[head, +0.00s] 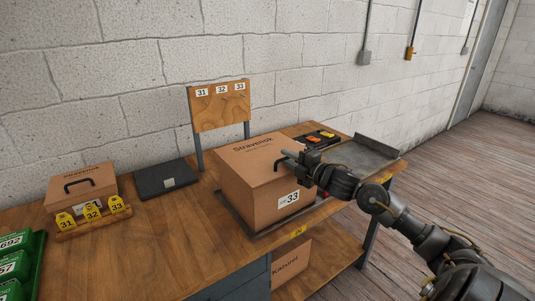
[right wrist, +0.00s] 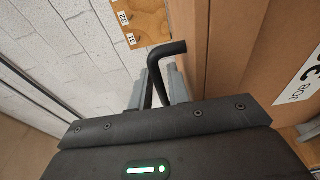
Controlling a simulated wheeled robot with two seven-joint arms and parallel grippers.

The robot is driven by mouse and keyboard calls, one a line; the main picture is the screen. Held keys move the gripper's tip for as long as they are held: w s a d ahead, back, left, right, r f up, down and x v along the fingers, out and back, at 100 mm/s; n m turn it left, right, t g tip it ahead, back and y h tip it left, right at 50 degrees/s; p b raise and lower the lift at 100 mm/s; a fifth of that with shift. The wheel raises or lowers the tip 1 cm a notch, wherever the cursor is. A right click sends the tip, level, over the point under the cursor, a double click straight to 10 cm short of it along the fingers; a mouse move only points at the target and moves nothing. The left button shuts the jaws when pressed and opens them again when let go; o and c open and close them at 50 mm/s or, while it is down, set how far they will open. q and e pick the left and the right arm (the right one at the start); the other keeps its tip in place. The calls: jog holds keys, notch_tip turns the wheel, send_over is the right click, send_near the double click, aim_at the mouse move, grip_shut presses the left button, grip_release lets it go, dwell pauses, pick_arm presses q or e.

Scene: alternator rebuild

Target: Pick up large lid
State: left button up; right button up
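The large lid (head: 258,152) is brown cardboard marked "Stravenok" and lies on top of the large box (head: 257,199), which bears a 33 label. The lid's black bent handle (right wrist: 168,50) shows in the right wrist view. My right gripper (head: 288,158) is at this handle, above the right part of the lid. In the right wrist view its two grey fingers (right wrist: 163,82) stand apart, one on each side of the handle bar, with a narrow gap visible. The gripper hides part of the handle in the head view. My left gripper is not in view.
A smaller box (head: 78,200) with a handled lid stands at the left, behind yellow number tags (head: 92,212). A dark flat case (head: 167,179) lies near the wall. A wooden board (head: 220,106) stands behind the large box. A grey tray (head: 365,152) is at the right end.

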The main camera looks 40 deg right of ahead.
jog(key=shift+w, duration=0.15)
grip_shut()
